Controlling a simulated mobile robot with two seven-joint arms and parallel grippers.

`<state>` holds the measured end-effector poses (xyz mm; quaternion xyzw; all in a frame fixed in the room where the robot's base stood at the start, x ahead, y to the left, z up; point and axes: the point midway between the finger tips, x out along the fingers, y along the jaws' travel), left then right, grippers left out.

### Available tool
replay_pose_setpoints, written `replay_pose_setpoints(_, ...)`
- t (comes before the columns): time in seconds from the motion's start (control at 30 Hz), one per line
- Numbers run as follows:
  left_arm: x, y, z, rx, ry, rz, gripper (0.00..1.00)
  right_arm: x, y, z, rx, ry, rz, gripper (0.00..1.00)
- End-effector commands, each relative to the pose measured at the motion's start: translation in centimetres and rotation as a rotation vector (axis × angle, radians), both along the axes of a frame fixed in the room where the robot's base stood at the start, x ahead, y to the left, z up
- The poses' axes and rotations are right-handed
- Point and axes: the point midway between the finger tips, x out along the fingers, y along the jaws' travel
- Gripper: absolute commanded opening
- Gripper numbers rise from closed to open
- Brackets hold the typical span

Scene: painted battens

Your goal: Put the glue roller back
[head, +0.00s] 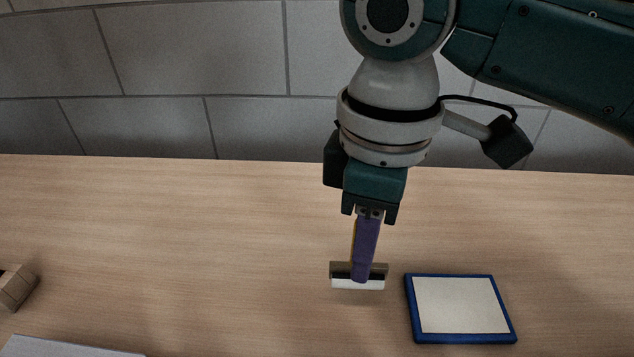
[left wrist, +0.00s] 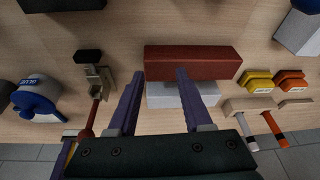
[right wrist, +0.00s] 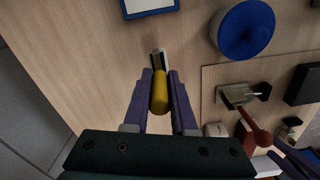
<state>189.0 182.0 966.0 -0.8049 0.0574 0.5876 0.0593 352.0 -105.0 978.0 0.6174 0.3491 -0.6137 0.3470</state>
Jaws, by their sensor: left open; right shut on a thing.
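The glue roller has a yellow handle (right wrist: 159,97) and a white roller under a dark and brown head (head: 341,270). My right gripper (head: 362,277) is shut on its handle, which shows between the purple fingers in the right wrist view. The roller hangs head down just left of a blue tray with a pale pad (head: 461,305); I cannot tell whether it touches the table. A blue-lidded pot marked GLUE (left wrist: 38,95) stands in the left wrist view, and its round lid shows in the right wrist view (right wrist: 243,28). My left gripper (left wrist: 157,75) is open.
A reddish block (left wrist: 193,62) and a pale block (left wrist: 180,95) lie at the left fingers. A clamp with a red handle (left wrist: 87,124) stands beside them. Yellow and orange-headed tools (left wrist: 258,80) lie to the right. The table behind the roller is clear.

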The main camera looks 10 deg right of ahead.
Motion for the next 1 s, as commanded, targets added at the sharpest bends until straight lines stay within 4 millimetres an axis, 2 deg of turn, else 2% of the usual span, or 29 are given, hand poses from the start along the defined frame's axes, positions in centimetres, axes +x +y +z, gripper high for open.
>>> replay_pose_setpoints(0.4, 0.0, 0.2, -1.1, 0.009, -0.002, -0.006, 0.50, 0.0, 0.0, -5.1, 0.000, -0.001, -0.001, 0.00)
replay_pose_setpoints(0.8, 0.1, 0.3, -1.2, 0.010, -0.003, -0.006, 0.50, 0.0, 0.0, -5.5, 0.001, -0.001, 0.000, 0.00)
replay_pose_setpoints(0.83, 0.1, 0.3, -1.1, 0.010, -0.003, -0.006, 0.50, 0.0, 0.0, -5.5, 0.001, -0.002, 0.000, 0.28)
replay_pose_setpoints(1.0, 0.1, 0.2, -1.1, 0.009, -0.004, -0.006, 0.50, 0.0, 0.0, -5.4, 0.001, -0.002, 0.000, 0.47)
